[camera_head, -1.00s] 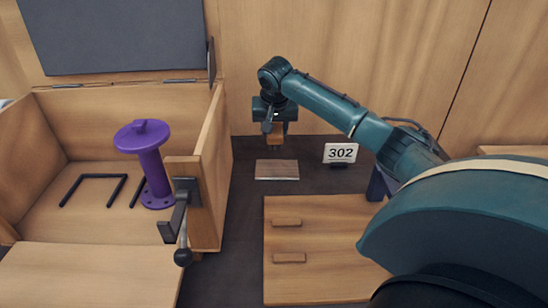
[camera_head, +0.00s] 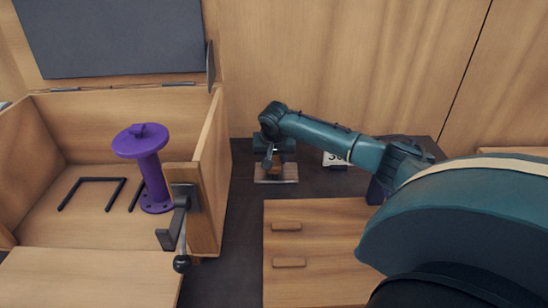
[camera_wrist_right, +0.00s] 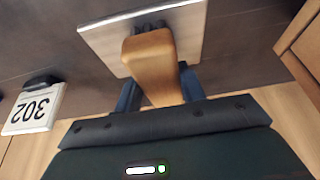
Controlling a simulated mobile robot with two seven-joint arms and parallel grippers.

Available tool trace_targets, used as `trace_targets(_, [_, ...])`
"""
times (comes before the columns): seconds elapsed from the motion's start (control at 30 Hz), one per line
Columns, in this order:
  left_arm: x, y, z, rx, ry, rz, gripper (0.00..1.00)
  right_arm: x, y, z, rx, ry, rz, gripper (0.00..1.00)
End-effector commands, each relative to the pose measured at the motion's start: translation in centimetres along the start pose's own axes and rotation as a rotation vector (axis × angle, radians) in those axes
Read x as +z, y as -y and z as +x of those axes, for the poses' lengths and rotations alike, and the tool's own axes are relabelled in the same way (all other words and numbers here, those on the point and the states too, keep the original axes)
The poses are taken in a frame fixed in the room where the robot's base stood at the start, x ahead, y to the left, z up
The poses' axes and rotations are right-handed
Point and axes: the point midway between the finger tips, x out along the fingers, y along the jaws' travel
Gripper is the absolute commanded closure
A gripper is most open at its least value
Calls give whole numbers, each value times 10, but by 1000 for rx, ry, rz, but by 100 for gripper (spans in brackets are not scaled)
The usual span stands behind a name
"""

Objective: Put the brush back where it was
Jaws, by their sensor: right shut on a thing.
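My right gripper (camera_head: 271,166) is shut on the brush (camera_wrist_right: 152,68), which has a tan wooden handle. In the head view the brush is mostly hidden by the gripper. The gripper points down over a small flat wooden plate (camera_head: 289,171) on the dark surface. In the right wrist view the brush's far end meets the plate (camera_wrist_right: 190,38) or is very near it; I cannot tell if they touch. My left gripper is not in view.
An open wooden box (camera_head: 90,127) with a purple flanged pipe (camera_head: 149,170) stands at left. A crank handle (camera_head: 182,235) sticks out from its front. A 302 sign (camera_wrist_right: 32,107) stands right of the plate. A wooden board with two grips (camera_head: 330,250) lies in front.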

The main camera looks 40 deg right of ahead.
Motion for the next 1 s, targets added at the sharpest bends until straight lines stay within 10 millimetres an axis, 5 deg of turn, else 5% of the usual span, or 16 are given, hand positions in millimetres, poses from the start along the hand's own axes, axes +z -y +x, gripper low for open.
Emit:
trace_targets(0.23, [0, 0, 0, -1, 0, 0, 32, 0, 0, 2, 0, 0, 0, 82])
trace_targets(0.27, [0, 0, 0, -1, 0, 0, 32, 0, 0, 1, 0, 0, 0, 58])
trace_targets(0.5, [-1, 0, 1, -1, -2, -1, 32, 0, 0, 1, 0, 0, 0, 38])
trace_targets(0.8, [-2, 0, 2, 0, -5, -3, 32, -1, 0, -2, 0, -1, 0, 38])
trace_targets(1.0, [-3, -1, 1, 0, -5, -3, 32, -1, 0, -33, -1, -4, -2, 38])
